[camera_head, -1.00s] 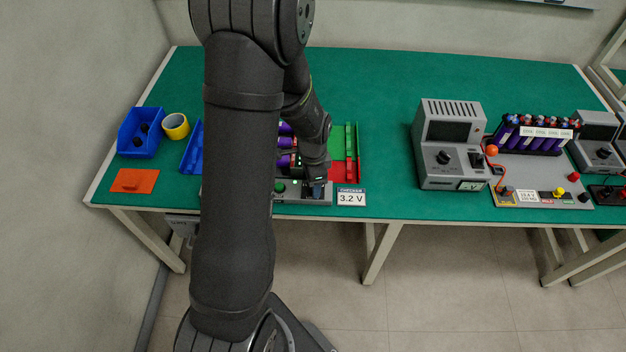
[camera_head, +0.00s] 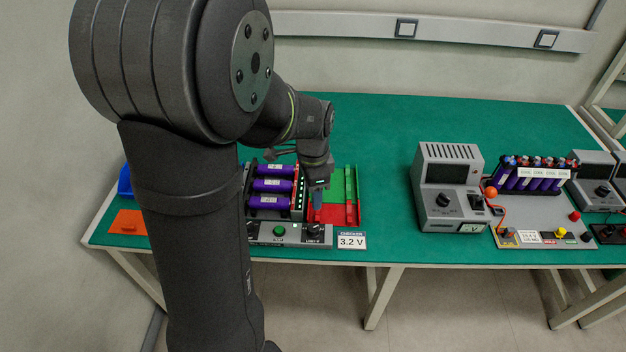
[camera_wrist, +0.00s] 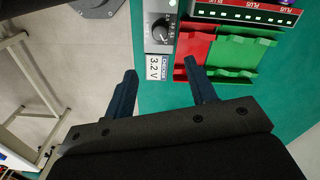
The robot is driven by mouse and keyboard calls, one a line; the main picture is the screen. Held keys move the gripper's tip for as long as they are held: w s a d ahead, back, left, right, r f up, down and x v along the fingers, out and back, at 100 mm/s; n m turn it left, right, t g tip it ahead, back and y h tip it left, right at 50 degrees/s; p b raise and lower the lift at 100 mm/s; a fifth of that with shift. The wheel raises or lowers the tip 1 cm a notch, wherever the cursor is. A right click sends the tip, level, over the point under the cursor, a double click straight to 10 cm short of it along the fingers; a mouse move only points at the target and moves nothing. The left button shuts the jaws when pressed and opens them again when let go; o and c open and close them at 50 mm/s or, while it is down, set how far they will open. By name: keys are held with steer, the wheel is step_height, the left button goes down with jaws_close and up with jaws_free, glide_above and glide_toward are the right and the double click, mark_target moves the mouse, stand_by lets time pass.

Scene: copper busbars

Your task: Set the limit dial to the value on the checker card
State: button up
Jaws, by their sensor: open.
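The limit dial (camera_head: 314,231) is a black knob at the right end of the grey checker panel. It also shows in the wrist view (camera_wrist: 161,30), at the top, beyond my fingertips. Its exact setting is too small to read. The white checker card (camera_head: 351,242) beside the panel reads 3.2 V and shows sideways in the wrist view (camera_wrist: 158,68). My gripper (camera_head: 318,196) is over the red tray area behind the dial in the head view. In the wrist view my gripper (camera_wrist: 160,75) is open and empty, its fingers spread apart above the card and red tray.
Purple cells (camera_head: 272,186) lie in the checker, left of my gripper. A red tray (camera_head: 328,213) and green tray (camera_head: 349,183) stand to its right. A green button (camera_head: 279,231) is on the panel. A grey meter (camera_head: 447,185) stands farther right, with clear green bench between.

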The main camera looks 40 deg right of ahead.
mark_target(313, 228)
steer(key=shift+r, duration=1.6)
step_height(313, 228, down, 18)
steer(key=shift+r, duration=0.25)
